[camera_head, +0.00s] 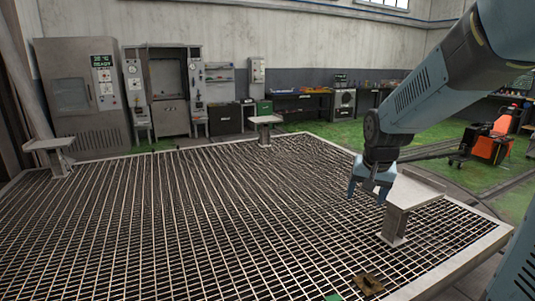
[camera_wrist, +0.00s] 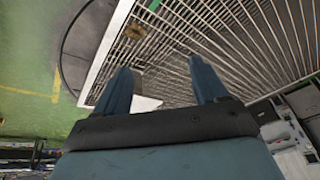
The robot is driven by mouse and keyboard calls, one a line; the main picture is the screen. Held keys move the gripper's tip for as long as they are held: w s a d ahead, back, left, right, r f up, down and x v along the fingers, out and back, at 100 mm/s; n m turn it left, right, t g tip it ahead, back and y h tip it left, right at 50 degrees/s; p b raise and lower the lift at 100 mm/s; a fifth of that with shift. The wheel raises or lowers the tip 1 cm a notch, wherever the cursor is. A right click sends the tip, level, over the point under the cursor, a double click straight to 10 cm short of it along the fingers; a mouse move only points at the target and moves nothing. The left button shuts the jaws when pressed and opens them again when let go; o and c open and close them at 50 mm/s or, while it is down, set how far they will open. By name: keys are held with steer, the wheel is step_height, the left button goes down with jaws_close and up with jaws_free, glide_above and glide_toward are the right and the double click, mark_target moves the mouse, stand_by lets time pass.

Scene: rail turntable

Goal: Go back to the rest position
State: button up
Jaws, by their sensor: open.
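My gripper (camera_head: 367,192) hangs from the blue-grey arm on the right of the head view, fingers pointing down, above the metal grating (camera_head: 190,220). It is just left of a small pedestal table (camera_head: 420,190). In the wrist view my gripper (camera_wrist: 170,85) shows two blue fingers spread apart with nothing between them. Beyond them lie the grating (camera_wrist: 240,45) and a small piece of the pale tabletop (camera_wrist: 147,103), partly hidden behind the left finger.
A brown block (camera_head: 368,284) lies on the grating near the front, with a green piece (camera_head: 333,297) beside it. Other pedestals stand at the back (camera_head: 264,120) and left (camera_head: 48,144). Cabinets (camera_head: 82,95) line the wall. An orange machine (camera_head: 492,140) stands right.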

steer(key=s+a+r+n, duration=0.1)
steer(key=s+r, duration=0.3)
steer(key=s, duration=0.5)
steer(key=s+a+r+n+t, duration=0.1)
steer(key=s+r, duration=0.3)
steer(key=s, duration=0.6)
steer(key=shift+s+r+n+t, duration=0.2)
steer(key=shift+n+t, duration=0.1)
steer(key=shift+n, duration=0.6)
